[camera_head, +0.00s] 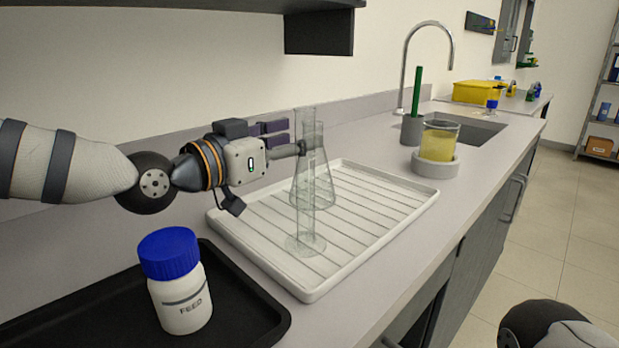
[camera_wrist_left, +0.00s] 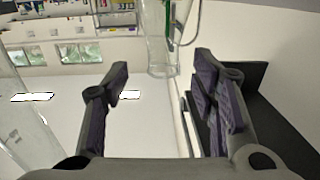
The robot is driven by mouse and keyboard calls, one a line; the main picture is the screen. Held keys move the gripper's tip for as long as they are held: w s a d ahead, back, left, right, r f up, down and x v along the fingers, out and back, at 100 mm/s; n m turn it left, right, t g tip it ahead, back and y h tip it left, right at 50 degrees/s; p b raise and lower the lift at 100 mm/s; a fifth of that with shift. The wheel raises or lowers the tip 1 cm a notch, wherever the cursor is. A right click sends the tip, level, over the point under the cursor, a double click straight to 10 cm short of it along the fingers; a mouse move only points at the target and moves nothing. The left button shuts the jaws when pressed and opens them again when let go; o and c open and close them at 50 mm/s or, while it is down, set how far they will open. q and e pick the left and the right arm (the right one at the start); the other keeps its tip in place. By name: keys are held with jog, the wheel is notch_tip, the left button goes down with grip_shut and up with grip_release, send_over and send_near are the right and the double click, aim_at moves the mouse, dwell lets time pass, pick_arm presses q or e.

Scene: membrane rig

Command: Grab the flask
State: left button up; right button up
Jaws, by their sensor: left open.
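The clear conical flask (camera_head: 322,188) stands upright on a white ribbed drying tray (camera_head: 375,243). A tall clear glass cylinder (camera_head: 304,222) stands just in front and partly overlaps it. My left gripper (camera_head: 290,138) is open and level, at the height of the flask's neck and just left of it. In the left wrist view, which looks upside down, the open fingers (camera_wrist_left: 162,88) have nothing gripped between them. The flask (camera_wrist_left: 162,50) shows ahead in the gap, and the cylinder (camera_wrist_left: 28,115) at the left edge. My right gripper is out of view.
A white FEED bottle with a blue cap (camera_head: 180,285) stands on a black tray (camera_head: 252,305) at front left. A beaker of yellow liquid (camera_head: 439,140) and a holder with a green rod (camera_head: 412,130) stand beyond the tray, near the sink. A dark shelf (camera_head: 320,32) hangs above.

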pick_arm(q)
jog(key=x, duration=0.5)
jog(key=shift+w+r, duration=0.25)
grip_shut()
